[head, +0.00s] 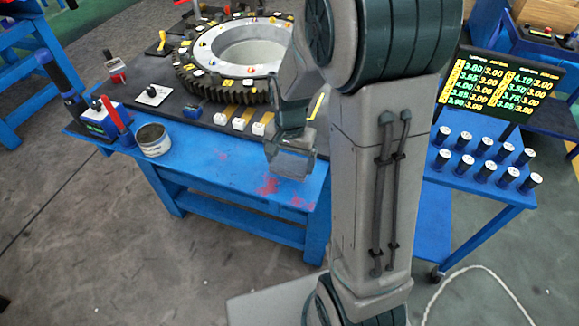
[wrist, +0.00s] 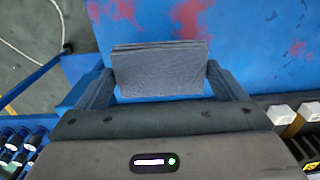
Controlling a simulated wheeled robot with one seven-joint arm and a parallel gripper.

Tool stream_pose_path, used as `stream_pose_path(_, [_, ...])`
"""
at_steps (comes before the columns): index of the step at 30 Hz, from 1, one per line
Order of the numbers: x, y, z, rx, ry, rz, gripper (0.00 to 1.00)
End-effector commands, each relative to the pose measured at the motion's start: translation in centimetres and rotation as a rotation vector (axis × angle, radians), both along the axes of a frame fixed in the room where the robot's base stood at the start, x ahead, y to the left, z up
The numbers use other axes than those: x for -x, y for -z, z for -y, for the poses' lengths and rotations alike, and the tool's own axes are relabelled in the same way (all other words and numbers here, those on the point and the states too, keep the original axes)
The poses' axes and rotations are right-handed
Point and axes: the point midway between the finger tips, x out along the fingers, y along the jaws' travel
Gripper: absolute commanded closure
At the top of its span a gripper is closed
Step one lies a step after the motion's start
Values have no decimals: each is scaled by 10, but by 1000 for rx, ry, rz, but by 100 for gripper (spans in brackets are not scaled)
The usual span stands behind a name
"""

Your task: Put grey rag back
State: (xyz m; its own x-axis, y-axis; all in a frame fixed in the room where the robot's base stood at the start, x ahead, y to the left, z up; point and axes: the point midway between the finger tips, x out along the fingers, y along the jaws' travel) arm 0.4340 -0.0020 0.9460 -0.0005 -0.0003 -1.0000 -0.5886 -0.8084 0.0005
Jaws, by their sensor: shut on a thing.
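The grey rag (wrist: 160,70) is a folded, finely textured block between the two fingers of my gripper (wrist: 160,84) in the wrist view. My gripper is shut on it, with a finger at its left and right ends. The blue workbench (wrist: 250,50), marked with red paint stains, lies below the rag. In the head view my gripper (head: 291,163) hangs over the front part of the blue workbench (head: 232,185). I cannot tell exactly how high the rag is above the bench.
A large toothed ring (head: 235,50) stands on the bench's dark mat, with several white blocks near its front. An open tin (head: 153,140) and a blue box (head: 97,122) are at left. A blue cart at right carries several black cylinders (head: 486,170) and a number display (head: 500,85).

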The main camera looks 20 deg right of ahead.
Motion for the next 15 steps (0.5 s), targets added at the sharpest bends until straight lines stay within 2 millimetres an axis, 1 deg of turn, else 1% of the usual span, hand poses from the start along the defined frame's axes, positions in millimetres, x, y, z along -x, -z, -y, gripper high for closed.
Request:
stream_pose_path(2, [1,6,-2,0,-1,-4,35])
stream_pose_path(6, [1,25,-1,0,0,-7,35])
stream_pose_path(9, [1,36,-1,0,0,-5,35])
stream_pose_path(12, [0,41,-1,0,0,-1,35])
stream_pose_path(15, [0,41,-1,0,-1,0,35])
